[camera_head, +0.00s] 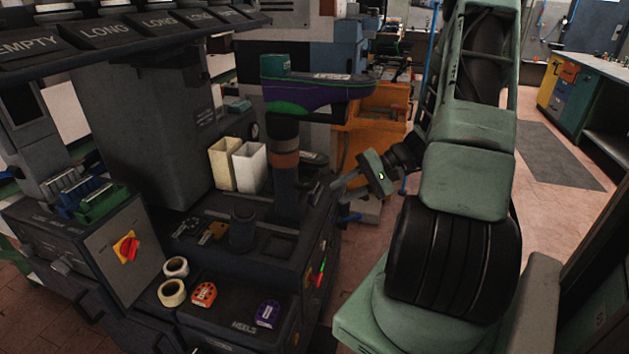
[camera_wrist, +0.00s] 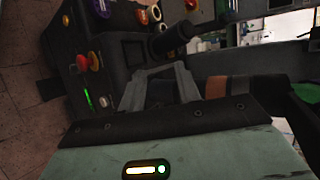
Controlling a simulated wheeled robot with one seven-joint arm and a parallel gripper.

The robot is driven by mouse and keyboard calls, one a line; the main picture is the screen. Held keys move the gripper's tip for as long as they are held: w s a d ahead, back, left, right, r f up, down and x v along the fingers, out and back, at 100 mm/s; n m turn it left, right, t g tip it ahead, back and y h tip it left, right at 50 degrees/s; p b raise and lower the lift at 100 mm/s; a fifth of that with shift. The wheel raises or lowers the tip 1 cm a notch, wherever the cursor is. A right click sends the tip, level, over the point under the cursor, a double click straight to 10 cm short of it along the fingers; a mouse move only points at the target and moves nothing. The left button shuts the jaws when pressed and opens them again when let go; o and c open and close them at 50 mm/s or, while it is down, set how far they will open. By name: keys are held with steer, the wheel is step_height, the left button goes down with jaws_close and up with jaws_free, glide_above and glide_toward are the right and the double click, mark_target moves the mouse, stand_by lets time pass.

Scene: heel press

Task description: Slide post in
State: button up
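The dark upright post (camera_head: 285,185) with a brown band stands at the rear of the press's lower deck, in the head view. A purple and green shoe-shaped piece (camera_head: 318,92) sits on top of it. In the wrist view the post lies sideways at the right, its brown band (camera_wrist: 215,88) showing just past my fingers. My gripper (camera_head: 338,184) is right of the post in the head view, pointing left toward it and apparently apart from it. In the wrist view my gripper's two fingers (camera_wrist: 163,88) stand apart with a dark gap, holding nothing visible.
A short black cylinder (camera_head: 243,229) stands on the deck left of the post. Two cream bins (camera_head: 237,166) are behind it. The front tray (camera_head: 235,318) holds orange and purple heel pieces; tape rolls sit beside it. A red-yellow knob (camera_head: 126,248) is at left.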

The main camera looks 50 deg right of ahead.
mark_target(315, 177)
steer(key=s+d+m+t+h, duration=0.3)
steer(key=d+t, duration=0.3)
steer(key=d, duration=0.4)
steer(key=p+x, duration=0.2)
steer(key=x, duration=1.5)
steer(key=shift+f, duration=0.15)
jaws_close()
